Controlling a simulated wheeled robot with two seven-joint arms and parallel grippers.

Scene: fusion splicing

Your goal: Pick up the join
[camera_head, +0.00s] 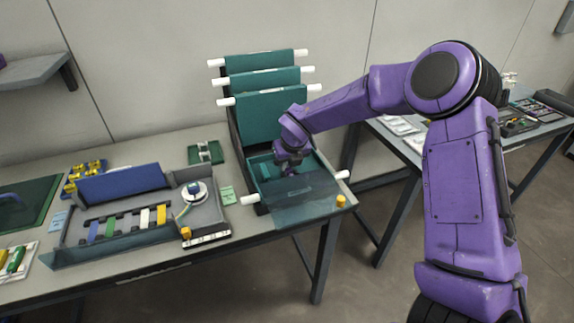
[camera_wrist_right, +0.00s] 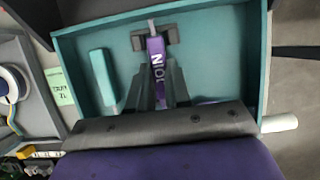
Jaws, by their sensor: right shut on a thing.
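The join (camera_wrist_right: 157,62) is a slim purple piece with white lettering, seen in the right wrist view. It lies along the middle of an open teal tray (camera_wrist_right: 215,60). Its far end sits between two dark grey blocks (camera_wrist_right: 137,42). My right gripper (camera_wrist_right: 160,85) is shut on the join, one finger on each side. I cannot tell whether the join is clear of the tray floor. In the head view my right gripper (camera_head: 289,158) reaches down into the lowest tray (camera_head: 305,208) of a teal stack and hides the join. My left gripper is not in view.
A teal bar (camera_wrist_right: 102,76) lies left of the join in the tray. More teal trays (camera_head: 268,103) are tilted up behind my gripper. A grey station with coloured strips (camera_head: 128,222) and a white spool (camera_head: 196,192) stand to the left. Another table (camera_head: 530,130) is at the right.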

